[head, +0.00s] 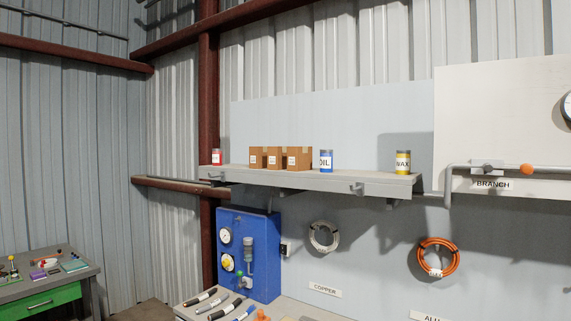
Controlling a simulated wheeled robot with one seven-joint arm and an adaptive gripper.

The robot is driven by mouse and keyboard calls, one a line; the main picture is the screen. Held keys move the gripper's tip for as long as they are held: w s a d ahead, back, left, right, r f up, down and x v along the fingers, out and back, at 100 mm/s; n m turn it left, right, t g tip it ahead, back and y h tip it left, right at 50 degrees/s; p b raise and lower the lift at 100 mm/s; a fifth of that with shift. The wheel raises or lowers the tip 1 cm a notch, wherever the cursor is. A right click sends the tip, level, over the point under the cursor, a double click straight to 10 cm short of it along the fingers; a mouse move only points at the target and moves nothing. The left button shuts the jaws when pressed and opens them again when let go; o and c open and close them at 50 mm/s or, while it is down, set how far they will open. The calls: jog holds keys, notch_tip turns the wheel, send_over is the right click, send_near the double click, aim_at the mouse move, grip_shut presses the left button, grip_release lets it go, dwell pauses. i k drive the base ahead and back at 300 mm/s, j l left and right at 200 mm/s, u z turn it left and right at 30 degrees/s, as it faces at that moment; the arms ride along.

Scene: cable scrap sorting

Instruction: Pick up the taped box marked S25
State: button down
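Three brown boxes stand side by side on a grey wall shelf (330,178) in the head view. They are the left box (258,153), the middle box (275,153) and the right box (302,151). Each has a small pale label on its front and what looks like pale tape at the top. The labels are too small to read, so I cannot tell which box is marked S25. My gripper is not in view.
A red-labelled can (217,157) stands left of the boxes; a blue OIL can (326,161) and yellow WAX can (403,162) stand right. Below are a blue gauge cabinet (262,250), hanging cable coils and a bench with tools. A green-drawer bench (50,303) is at left.

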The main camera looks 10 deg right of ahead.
aim_at(258, 155)
jog(key=i+j+z, duration=0.15)
jog(key=i+j, duration=0.25)
jog(key=i, duration=0.2)
jog(key=i+j+z, duration=0.2)
jog(key=i+j, duration=0.3)
jog(key=i, duration=0.05)
